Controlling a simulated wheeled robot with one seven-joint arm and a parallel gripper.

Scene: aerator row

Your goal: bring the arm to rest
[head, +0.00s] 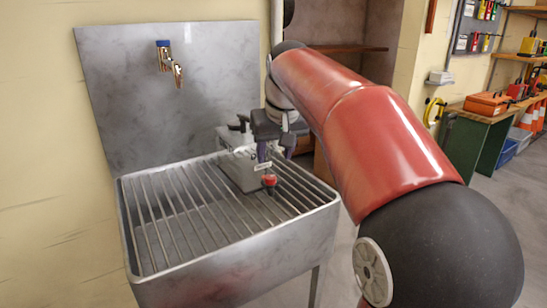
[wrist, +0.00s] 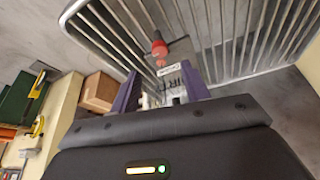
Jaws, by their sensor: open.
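My arm reaches over a metal sink (head: 235,262) with a barred grate (head: 175,215). My gripper (head: 275,152) is over the grate's back right part. In the wrist view my gripper (wrist: 162,90) is open, its two purple fingers apart. A grey block (head: 238,172) stands on the grate, partly hidden behind my gripper. A small red-ended part (head: 269,180) with a pale lettered tag shows just below the fingers. The red part (wrist: 158,48) also shows beyond the fingertips in the wrist view, with pale lettered pieces between the fingers. I cannot tell whether the fingers touch anything.
A brass tap (head: 171,65) with a blue top is on the metal back panel (head: 120,95). A green bench (head: 478,140) with an orange case (head: 487,104) stands at the far right. A cardboard box (wrist: 98,92) shows in the wrist view. Floor between is clear.

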